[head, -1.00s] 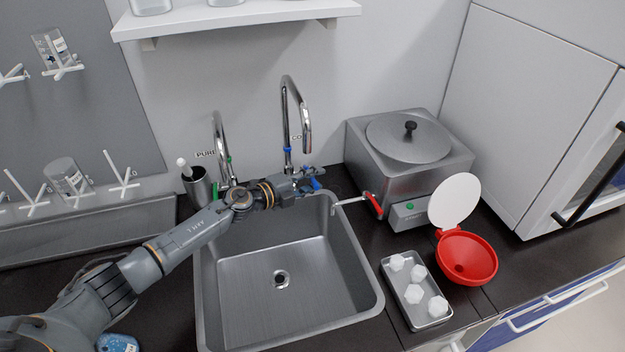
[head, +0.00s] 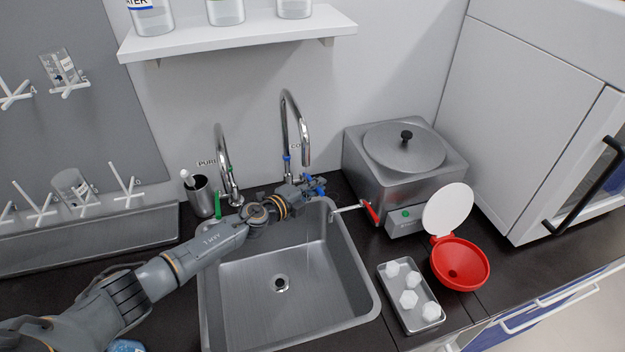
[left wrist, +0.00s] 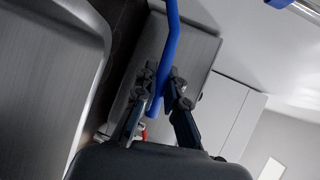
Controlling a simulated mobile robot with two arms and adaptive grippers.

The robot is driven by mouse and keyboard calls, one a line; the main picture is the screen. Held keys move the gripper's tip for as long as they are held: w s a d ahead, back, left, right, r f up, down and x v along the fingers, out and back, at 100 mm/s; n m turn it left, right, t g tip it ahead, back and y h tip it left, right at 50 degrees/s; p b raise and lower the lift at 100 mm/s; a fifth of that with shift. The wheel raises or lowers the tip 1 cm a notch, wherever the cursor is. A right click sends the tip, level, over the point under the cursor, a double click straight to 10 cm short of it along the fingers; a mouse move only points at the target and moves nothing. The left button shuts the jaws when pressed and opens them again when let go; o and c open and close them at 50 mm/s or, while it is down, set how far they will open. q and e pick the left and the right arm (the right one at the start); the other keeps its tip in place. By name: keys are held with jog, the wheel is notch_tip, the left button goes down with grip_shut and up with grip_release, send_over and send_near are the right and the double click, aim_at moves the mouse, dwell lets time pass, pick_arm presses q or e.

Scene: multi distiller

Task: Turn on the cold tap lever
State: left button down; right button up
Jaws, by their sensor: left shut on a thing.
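The cold tap (head: 305,135) is a chrome gooseneck with a blue band and a partly hidden label, behind the sink. Its blue lever (left wrist: 171,45) runs between my left fingers in the left wrist view. My left gripper (head: 316,187) reaches across the sink's back edge from the left and is shut on this lever near its end; it also shows in the left wrist view (left wrist: 165,82). In the head view the gripper hides part of the lever. A faint thin line shows in the sink below the spout; I cannot tell whether it is water. My right gripper is out of view.
The pure tap (head: 220,150) with a green lever stands left of the cold tap. The steel sink (head: 255,275) is under my left arm. A lidded steel bath (head: 375,175) with a red-handled drain stands right, near a red funnel (head: 462,262) and a small tray (head: 420,322).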

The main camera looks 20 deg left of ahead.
pick_arm(q)
jog(key=n+y+p, duration=0.1)
jog(key=w+d+n+t+y+p, duration=0.1)
jog(key=shift+w+d+y, duration=0.1)
jog(key=shift+d+y, duration=0.1)
jog(key=shift+y, duration=0.2)
jog(key=shift+w+d+f+n+t+y, duration=0.1)
jog(key=shift+w+d+n+t+y, duration=0.1)
jog(key=shift+w+n+y, duration=0.4)
jog(key=shift+w+d+n+t+y, duration=0.1)
jog(key=shift+w+d+n+y, duration=0.05)
jog(key=shift+n+y, duration=0.7)
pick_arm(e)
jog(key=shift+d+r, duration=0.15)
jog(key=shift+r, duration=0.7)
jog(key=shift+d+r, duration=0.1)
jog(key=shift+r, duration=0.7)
pick_arm(q)
jog(key=shift+y, duration=0.25)
jog(key=c, duration=1.4)
grip_release()
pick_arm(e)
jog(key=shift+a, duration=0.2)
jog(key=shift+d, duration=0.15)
